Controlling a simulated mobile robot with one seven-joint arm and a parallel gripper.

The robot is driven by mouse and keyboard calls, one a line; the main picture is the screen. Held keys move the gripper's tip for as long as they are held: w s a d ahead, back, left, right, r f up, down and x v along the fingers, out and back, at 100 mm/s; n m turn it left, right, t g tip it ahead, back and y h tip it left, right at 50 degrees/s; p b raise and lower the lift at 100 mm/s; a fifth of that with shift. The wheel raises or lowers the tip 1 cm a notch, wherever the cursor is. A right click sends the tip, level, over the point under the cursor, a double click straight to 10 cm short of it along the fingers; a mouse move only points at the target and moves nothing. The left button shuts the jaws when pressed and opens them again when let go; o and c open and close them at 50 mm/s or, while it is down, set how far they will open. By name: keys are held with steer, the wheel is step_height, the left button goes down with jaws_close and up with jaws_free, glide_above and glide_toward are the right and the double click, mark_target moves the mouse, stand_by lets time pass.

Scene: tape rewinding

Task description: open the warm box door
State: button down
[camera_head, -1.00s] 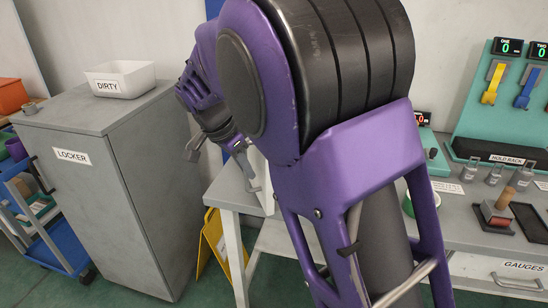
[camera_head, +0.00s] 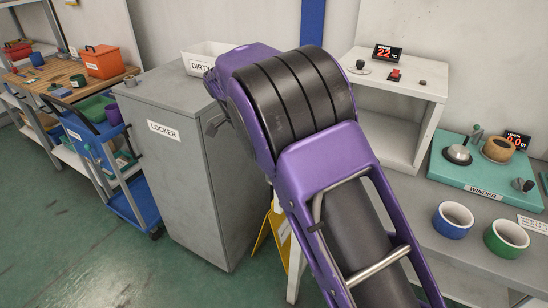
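The warm box (camera_head: 438,84) is a white box on the bench right of my raised purple arm, with a red "22 °C" display (camera_head: 387,53) on top. Its front looks open, with a bare pale interior showing. I cannot see its door; my arm covers the box's left side.
A grey locker (camera_head: 200,160) with a white "DIRTY" tub (camera_head: 199,62) stands left. A blue cart (camera_head: 135,212) and a wooden bench (camera_head: 62,75) are farther left. The teal winder (camera_head: 440,172), a blue ring (camera_head: 453,220) and a green ring (camera_head: 506,238) are right. Open floor lies front left.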

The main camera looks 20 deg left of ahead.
steer(key=shift+w+a, duration=0.2)
steer(key=shift+a, duration=0.2)
steer(key=c, duration=0.9)
jaws_free()
steer(key=shift+r, duration=0.1)
steer(key=p+v, duration=0.2)
steer(key=v, duration=1.5)
steer(key=shift+a, duration=0.15)
